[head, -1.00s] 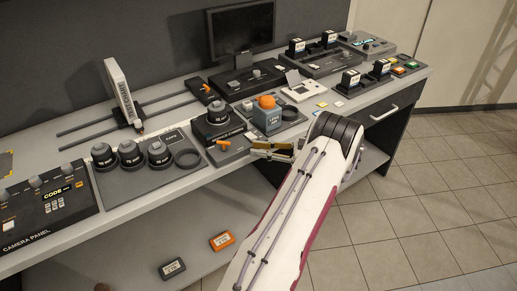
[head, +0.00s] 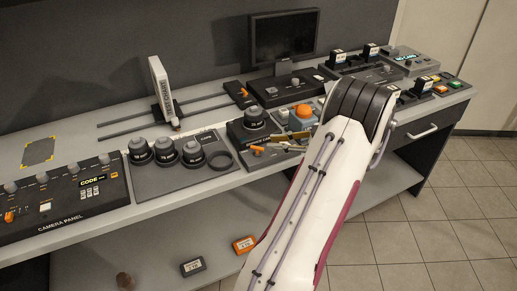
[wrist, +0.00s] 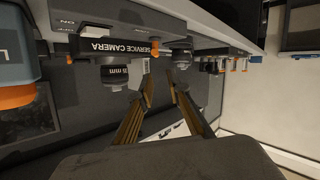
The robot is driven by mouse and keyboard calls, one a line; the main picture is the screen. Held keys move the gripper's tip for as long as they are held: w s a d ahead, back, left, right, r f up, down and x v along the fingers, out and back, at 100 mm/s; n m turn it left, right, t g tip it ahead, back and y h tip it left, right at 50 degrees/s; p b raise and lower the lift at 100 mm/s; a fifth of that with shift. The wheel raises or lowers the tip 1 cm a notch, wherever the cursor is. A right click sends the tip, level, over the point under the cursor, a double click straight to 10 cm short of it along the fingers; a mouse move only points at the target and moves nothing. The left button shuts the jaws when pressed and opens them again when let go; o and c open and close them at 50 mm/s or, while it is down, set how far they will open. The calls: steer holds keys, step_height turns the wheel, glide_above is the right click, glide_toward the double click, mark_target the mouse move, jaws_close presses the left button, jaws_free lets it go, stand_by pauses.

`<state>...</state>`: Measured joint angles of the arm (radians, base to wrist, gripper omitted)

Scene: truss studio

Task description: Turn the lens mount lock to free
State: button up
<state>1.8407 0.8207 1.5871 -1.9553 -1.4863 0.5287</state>
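The service camera (head: 240,133) is a dark block near the front edge of the bench, with a round dark lens (head: 254,119) on it. It also shows in the wrist view (wrist: 121,46), with the lens (wrist: 115,73) marked in mm. A small orange lever (head: 257,149) sits at the camera's front side; I take it as the lock. My gripper (head: 288,146) is just right of the lever, apart from it as far as I can tell. In the wrist view my gripper (wrist: 161,84) has its two fingers spread, with nothing between them.
An orange-topped box (head: 302,112) stands close behind my gripper, partly hidden by my arm. The camera panel (head: 62,203) is at far left. Free floor lies in front.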

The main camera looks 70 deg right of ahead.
mark_target(258, 149)
steer(key=shift+s+d+f+g, duration=0.1)
steer(key=shift+s+f+g, duration=0.1)
steer(key=shift+f, duration=0.35)
steer(key=shift+s+d+f+g, duration=0.1)
steer(key=shift+f+g, duration=0.1)
steer(key=shift+f, duration=0.35)
steer(key=shift+w, duration=0.1)
steer(key=shift+x, duration=3.85)
steer(key=shift+d, duration=0.1)
